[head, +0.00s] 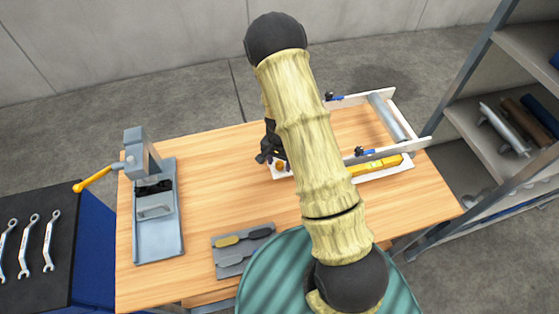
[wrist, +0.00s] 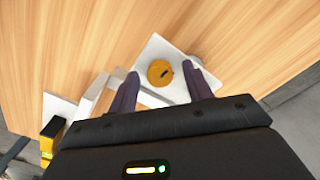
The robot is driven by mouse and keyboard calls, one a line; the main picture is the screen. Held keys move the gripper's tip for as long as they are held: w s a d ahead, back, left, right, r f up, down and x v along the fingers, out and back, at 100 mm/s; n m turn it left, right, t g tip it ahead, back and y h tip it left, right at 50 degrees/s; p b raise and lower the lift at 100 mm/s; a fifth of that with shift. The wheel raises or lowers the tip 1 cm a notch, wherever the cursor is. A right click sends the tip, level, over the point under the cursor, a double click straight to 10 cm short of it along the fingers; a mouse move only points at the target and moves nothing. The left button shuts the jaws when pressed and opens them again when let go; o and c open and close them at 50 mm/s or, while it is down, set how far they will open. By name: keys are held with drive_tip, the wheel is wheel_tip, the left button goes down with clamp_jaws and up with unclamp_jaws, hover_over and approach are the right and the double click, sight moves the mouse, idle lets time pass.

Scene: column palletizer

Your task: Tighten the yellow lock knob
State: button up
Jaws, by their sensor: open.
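The yellow lock knob (wrist: 160,72) is round and orange-yellow with a small dark mark on top. It sits on a white plate (wrist: 154,52) at the end of the white frame. My gripper (wrist: 164,82) is open, with its two dark fingers on either side of the knob in the wrist view. Whether they touch it cannot be told. In the head view my gripper (head: 268,154) is at the left end of the frame, beside the knob (head: 280,165). My arm hides part of the frame.
The white frame (head: 408,146) carries a grey roller (head: 387,117), blue-handled clamps and a yellow bar (head: 375,166). A grey press (head: 157,220) with a yellow handle stands at the left. A grey tool tray (head: 230,258) lies at the front. Shelving (head: 480,140) stands at the right.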

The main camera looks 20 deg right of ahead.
drive_tip(key=shift+c, duration=0.4)
drive_tip(key=c, duration=0.9)
